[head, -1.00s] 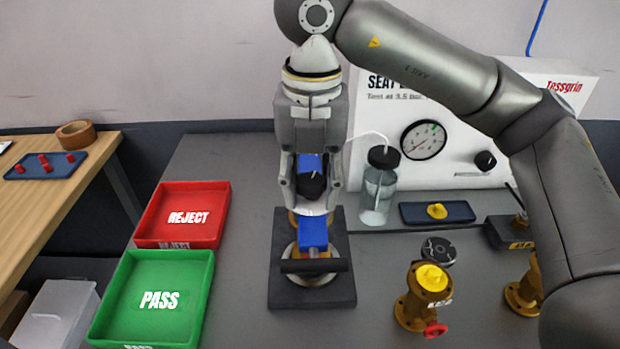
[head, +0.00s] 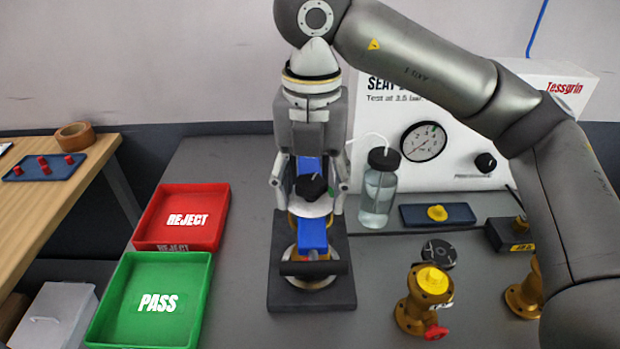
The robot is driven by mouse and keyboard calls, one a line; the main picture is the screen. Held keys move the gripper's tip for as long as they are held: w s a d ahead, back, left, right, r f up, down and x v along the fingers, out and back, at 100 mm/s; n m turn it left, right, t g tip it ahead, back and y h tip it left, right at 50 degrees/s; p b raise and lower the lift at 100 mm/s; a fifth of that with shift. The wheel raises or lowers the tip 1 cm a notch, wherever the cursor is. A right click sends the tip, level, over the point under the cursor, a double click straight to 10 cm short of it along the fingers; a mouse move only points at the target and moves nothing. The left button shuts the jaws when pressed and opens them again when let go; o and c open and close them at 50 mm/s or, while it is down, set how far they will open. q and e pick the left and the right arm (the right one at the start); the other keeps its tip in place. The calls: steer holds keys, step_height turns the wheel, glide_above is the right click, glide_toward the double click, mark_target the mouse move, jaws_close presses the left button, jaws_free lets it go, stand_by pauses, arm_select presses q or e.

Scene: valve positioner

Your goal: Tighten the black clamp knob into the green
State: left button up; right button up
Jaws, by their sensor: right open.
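The black clamp knob (head: 311,187) sits on top of the test fixture, on a pale round plate with a small green mark (head: 331,192) at its right. My right gripper (head: 308,195) points down from above with its fingers spread on either side of the knob, apart from it. A blue part (head: 312,235) shows below the knob, above the fixture's black base (head: 285,300). The gripper hides part of the fixture behind it. My left gripper is not in view.
A red REJECT tray (head: 217,215) and a green PASS tray (head: 200,290) stand at left. A bottle (head: 378,190), a gauge panel (head: 460,150), a blue tray (head: 465,213) and brass valves (head: 425,305) stand at right. Bare bench lies between the trays and fixture.

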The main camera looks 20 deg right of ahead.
steer(key=n, duration=0.2)
steer(key=shift+n, duration=2)
steer(key=n, duration=0.4)
steer(key=shift+n, duration=1.5)
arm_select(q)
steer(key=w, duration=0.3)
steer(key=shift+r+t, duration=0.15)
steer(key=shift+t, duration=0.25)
arm_select(e)
steer(key=shift+c, duration=0.6)
